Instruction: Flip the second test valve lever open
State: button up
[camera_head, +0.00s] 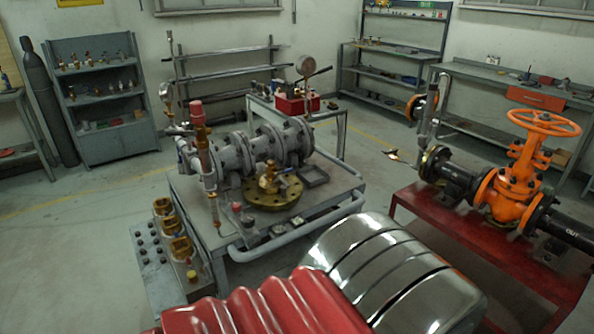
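I cannot tell for sure which part is the second test valve lever. A small pale, yellowish, lever-like piece (402,158) sticks out left of the black flanged pipe (449,178) on the right. An orange gate valve (517,186) with a round handwheel (544,122) is fitted on that pipe, on a red stand (480,238). A small brass valve (268,180) sits on a round brass flange (271,195) on the grey trolley in the middle. My gripper does not show. The red and silver ribbed shapes at the bottom hide the floor and part of the stand.
The grey trolley (352,187) carries a grey flanged pipe assembly (237,153). A box with brass fittings (174,255) stands at its front left. A red pump box (297,103) sits on a table behind. Shelves and benches line the walls. Floor shows between trolley and red stand.

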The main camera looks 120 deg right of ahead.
aim_at(276, 173)
jog(key=u, duration=0.1)
jog(key=k, duration=1.35)
jog(key=z, duration=3.4)
